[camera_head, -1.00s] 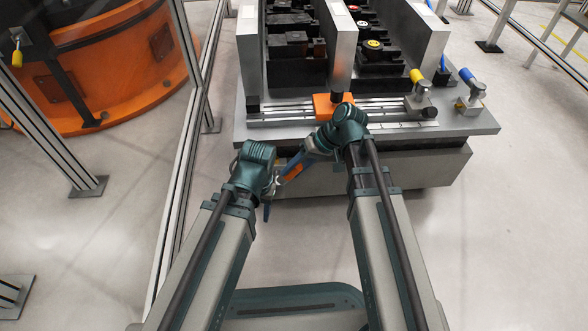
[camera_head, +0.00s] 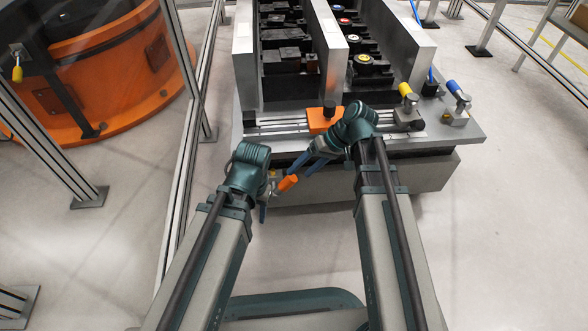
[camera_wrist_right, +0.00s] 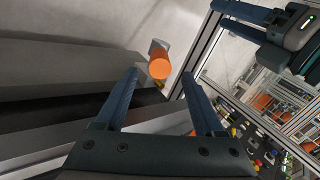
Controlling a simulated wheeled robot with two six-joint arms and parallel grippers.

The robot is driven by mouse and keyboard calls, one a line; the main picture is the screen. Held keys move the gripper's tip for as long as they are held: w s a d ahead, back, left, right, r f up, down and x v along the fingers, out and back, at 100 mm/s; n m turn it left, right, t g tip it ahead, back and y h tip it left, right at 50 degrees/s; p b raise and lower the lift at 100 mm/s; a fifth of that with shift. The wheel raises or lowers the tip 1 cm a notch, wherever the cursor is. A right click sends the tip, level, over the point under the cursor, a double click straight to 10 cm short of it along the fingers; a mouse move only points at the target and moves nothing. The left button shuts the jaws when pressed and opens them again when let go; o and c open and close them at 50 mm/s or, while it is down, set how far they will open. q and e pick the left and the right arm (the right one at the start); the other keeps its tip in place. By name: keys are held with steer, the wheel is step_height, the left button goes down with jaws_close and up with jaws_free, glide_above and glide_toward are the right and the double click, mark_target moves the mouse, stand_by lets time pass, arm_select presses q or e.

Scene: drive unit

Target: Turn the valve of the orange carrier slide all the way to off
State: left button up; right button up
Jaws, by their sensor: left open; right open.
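The orange carrier slide (camera_head: 322,119) sits on the rail at the front of the bench. An orange valve handle (camera_head: 288,183) sticks out below the bench's front edge. In the right wrist view the handle (camera_wrist_right: 159,66) shows end-on, ahead of the fingertips and in line with the gap between them. My right gripper (camera_head: 304,164) is open and empty, just up and right of the handle, apart from it. My left gripper (camera_head: 264,209) is open, left of and below the handle; its fingers are partly hidden by its wrist. The valve's body is mostly hidden.
The grey bench (camera_head: 420,170) lies close ahead. A yellow-handled valve (camera_head: 405,90) and a blue-handled valve (camera_head: 455,88) stand on its right top. Upright metal plates (camera_head: 330,50) rise behind the slide. A fence post (camera_head: 187,150) stands left. Open floor lies right.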

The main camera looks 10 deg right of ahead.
steer(key=p+v, duration=0.4)
steer(key=v, duration=0.3)
steer(key=shift+c, duration=0.3)
steer(key=shift+a+r+p, duration=0.15)
steer(key=shift+a+p, duration=0.05)
steer(key=shift+p, duration=0.25)
steer(key=shift+c, duration=1.3)
steer(key=a+n+p, duration=0.1)
steer(key=a+n, duration=0.1)
steer(key=w+a+r+n+h+p, duration=0.1)
steer(key=n, duration=0.1)
steer(key=w+a+r+n+p, duration=0.1)
steer(key=a+n+p, duration=0.1)
steer(key=shift+a+r+n+g+h, duration=0.15)
steer(key=shift+a+n+g+h, duration=0.15)
steer(key=shift+n+h, duration=0.1)
steer(key=c, duration=0.7)
steer(key=a+n, duration=0.1)
steer(key=a+n+h+p, duration=0.1)
steer(key=n, duration=0.1)
steer(key=a+r+n+p, duration=0.1)
steer(key=a, duration=0.1)
steer(key=shift+w+n, duration=0.35)
steer(key=shift+n, duration=0.05)
jaws_close()
steer(key=shift+a+f+n+h, duration=0.15)
steer(key=shift+a+n+h, duration=0.05)
steer(key=shift+n+h, duration=0.1)
